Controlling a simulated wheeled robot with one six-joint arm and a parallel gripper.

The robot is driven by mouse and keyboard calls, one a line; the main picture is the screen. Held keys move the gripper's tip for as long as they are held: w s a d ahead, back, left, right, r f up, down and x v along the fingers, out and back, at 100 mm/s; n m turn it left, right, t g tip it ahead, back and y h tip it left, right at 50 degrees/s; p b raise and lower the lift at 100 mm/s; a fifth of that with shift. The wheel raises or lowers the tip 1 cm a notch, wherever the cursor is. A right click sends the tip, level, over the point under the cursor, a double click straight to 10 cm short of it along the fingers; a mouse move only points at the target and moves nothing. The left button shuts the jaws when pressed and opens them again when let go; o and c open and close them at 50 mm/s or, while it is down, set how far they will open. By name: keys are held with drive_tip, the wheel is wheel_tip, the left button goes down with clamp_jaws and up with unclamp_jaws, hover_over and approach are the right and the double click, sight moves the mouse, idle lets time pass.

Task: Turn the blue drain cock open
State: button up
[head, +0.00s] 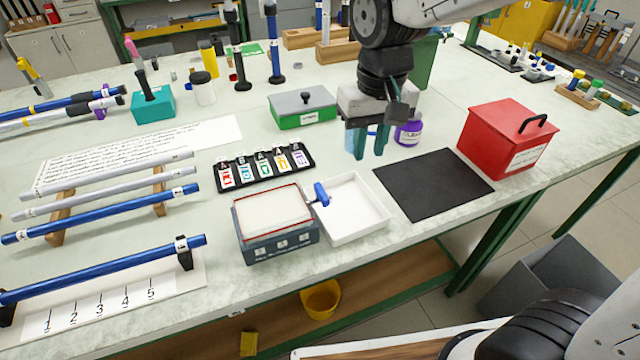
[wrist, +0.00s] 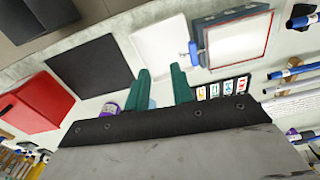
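The blue drain cock (head: 321,194) sticks out from the right side of a blue-grey box with a pale top (head: 272,222), over the left edge of a white tray (head: 362,222). The cock also shows in the wrist view (wrist: 194,53), between the tray and the box. My gripper (head: 368,154) has green fingers pointing down, apart from each other with nothing between them. It is behind and to the right of the cock, not touching it. In the wrist view my gripper (wrist: 160,72) is spread open.
A black mat (head: 433,184) and a red box with a handle (head: 507,138) are to the right. A purple-labelled jar (head: 408,132) stands near my gripper. A rack of lettered cards (head: 264,168) and a green-and-grey box (head: 303,108) are to the left. Blue rods (head: 100,270) lie farther left.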

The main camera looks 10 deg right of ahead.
hover_over(321, 191)
drive_tip(key=shift+n, duration=0.4)
wheel_tip(321, 191, down, 5)
drive_tip(key=shift+d+f, duration=0.15)
drive_tip(key=shift+w+f, duration=0.1)
drive_tip(key=shift+f, duration=0.3)
wheel_tip(321, 191, down, 7)
drive_tip(key=shift+c, duration=0.3)
clamp_jaws()
